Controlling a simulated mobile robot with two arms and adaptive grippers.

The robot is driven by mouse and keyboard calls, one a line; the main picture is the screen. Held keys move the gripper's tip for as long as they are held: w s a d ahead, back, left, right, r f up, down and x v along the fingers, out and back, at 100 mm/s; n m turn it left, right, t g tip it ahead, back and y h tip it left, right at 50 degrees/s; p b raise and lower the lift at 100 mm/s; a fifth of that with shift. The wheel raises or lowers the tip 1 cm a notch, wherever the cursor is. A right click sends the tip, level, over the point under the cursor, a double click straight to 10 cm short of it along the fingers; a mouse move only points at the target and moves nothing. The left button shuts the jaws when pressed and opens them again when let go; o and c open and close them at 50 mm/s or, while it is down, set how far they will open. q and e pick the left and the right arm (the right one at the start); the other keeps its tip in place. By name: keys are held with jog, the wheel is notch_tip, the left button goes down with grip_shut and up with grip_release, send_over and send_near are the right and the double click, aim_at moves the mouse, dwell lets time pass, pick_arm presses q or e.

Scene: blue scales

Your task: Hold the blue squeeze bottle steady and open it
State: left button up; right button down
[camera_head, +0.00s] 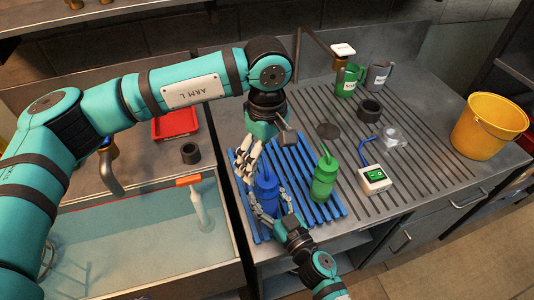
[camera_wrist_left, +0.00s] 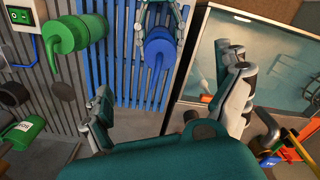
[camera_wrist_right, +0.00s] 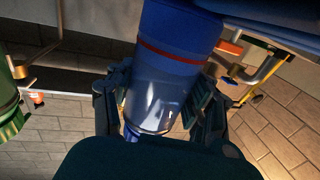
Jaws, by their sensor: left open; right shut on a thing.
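The blue squeeze bottle (camera_head: 267,187) stands upright on the blue slatted mat (camera_head: 323,206), its nozzle pointing up. It also shows in the left wrist view (camera_wrist_left: 160,52) and close up in the right wrist view (camera_wrist_right: 160,70). My right gripper (camera_head: 268,212) is shut around the bottle's body from the front. Its fingers (camera_wrist_right: 165,100) press on both sides of it. My left gripper (camera_head: 245,160) is open and empty, just above and behind the bottle's nozzle. Its two fingers (camera_wrist_left: 170,105) stand wide apart in the left wrist view, with the bottle beyond them.
A green squeeze bottle (camera_head: 324,180) stands close right of the blue one. A water-filled sink (camera_head: 140,235) is at left.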

aim_at(267, 174)
pick_arm(q)
jog(key=m, duration=0.9)
jog(key=shift+f+m, duration=0.15)
jog(key=shift+m, duration=0.25)
jog(key=shift+f, duration=3.85)
